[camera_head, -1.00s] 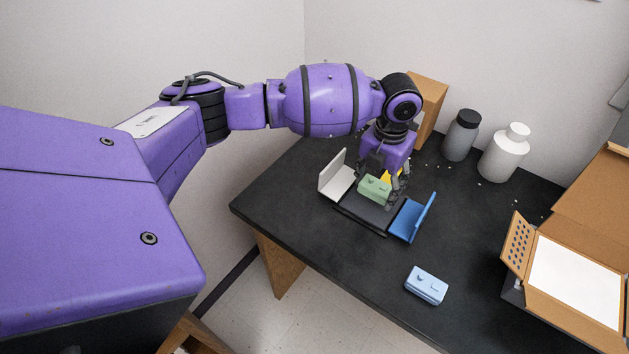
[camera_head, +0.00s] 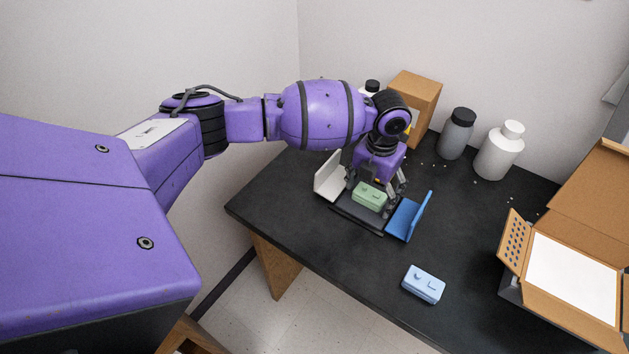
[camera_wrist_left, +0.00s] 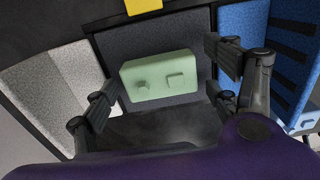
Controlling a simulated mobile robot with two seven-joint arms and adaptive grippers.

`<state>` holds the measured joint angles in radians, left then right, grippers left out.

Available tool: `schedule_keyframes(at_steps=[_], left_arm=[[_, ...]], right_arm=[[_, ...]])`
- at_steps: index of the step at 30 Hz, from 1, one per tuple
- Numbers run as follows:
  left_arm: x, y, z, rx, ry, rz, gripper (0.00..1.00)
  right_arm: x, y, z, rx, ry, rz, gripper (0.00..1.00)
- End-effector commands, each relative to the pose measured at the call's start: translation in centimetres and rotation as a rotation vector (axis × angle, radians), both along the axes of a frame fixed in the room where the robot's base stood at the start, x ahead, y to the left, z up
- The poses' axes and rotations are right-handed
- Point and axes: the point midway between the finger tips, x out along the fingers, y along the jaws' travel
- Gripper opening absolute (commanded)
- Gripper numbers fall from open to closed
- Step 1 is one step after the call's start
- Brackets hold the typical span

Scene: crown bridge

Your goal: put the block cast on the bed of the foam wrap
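The pale green block cast (camera_head: 369,196) lies on the dark bed (camera_head: 347,212) of the foam wrap, between its raised white flap (camera_head: 328,176) and blue flap (camera_head: 409,218). In the left wrist view the block (camera_wrist_left: 160,76), with two small raised shapes on top, sits on the dark bed (camera_wrist_left: 203,55) and looks slightly turned. My left gripper (camera_head: 375,187) is over the wrap, with its fingers spread on either side of the block. In the wrist view gaps show between the fingers (camera_wrist_left: 165,85) and the block. My right gripper is out of view.
A light blue block (camera_head: 424,284) lies near the table's front edge. An open cardboard box (camera_head: 515,245) stands at right. A grey bottle (camera_head: 457,133), a white bottle (camera_head: 499,151) and a brown carton (camera_head: 416,100) stand behind.

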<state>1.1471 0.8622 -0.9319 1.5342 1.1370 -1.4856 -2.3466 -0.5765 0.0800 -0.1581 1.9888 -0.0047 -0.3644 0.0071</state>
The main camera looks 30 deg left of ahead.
Motion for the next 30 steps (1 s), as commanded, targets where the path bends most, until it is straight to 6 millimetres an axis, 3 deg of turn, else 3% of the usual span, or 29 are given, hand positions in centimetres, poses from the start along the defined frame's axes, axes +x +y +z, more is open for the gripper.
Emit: schedule_keyframes(at_steps=[7,11,24,30], left_arm=[[0.1,-0.1,0.3,0.000,-0.004,-0.001,0.81],[0.2,-0.1,1.4,-0.001,-0.006,-0.001,0.81],[0.2,-0.1,10.3,-0.001,-0.005,-0.002,0.81],[0.1,0.0,12.2,0.000,-0.003,0.000,0.81]], right_arm=[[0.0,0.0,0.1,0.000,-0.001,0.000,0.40],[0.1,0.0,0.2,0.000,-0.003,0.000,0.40],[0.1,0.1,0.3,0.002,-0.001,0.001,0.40],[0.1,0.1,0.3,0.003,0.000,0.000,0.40]])
